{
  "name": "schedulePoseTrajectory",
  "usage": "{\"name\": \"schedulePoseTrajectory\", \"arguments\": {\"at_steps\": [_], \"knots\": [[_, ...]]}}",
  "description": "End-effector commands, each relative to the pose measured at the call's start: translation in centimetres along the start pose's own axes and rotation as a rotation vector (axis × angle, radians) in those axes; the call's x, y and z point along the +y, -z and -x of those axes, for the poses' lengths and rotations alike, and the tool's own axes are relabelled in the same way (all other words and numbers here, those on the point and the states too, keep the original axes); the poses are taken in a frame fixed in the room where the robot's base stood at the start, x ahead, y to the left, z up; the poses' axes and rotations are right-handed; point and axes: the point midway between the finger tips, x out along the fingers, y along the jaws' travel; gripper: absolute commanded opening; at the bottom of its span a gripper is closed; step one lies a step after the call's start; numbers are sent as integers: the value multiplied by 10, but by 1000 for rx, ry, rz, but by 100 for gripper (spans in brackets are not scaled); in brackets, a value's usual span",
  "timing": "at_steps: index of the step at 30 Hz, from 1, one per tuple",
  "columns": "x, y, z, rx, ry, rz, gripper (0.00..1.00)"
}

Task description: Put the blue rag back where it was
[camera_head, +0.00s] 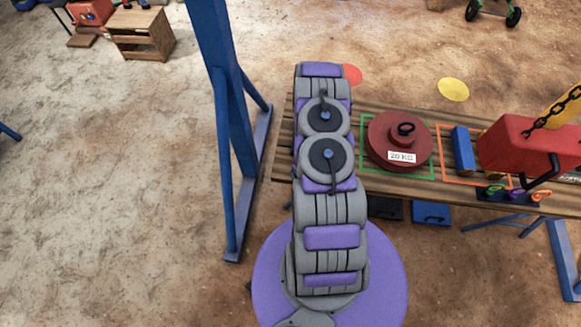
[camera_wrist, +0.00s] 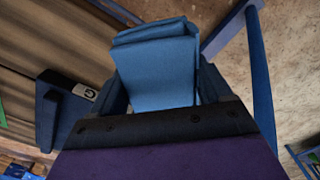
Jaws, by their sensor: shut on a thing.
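The folded blue rag (camera_wrist: 156,72) is in the middle of the wrist view, between the dark fingers of my gripper (camera_wrist: 162,92). My gripper is shut on it, and the rag sticks out past the fingers. In the head view my own arm hides the gripper and the rag. The wooden bench (camera_head: 283,160) runs from behind my arm to the right edge.
A blue post (camera_head: 222,110) rises left of my arm. Blue and black boxes (camera_head: 430,214) lie below the bench.

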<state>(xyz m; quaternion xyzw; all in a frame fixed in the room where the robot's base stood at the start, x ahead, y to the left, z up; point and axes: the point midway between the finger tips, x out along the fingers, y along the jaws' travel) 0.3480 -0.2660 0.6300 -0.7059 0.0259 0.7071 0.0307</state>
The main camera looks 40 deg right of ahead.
Motion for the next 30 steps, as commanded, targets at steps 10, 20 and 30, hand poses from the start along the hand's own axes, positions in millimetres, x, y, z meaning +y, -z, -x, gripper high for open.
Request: {"name": "schedulePoseTrajectory", "arguments": {"at_steps": [10,20,30], "knots": [[-4,68,-7,2,-3,2,54],[-3,88,-11,2,-1,0,54],[-5,86,-43,0,-1,0,50]]}}
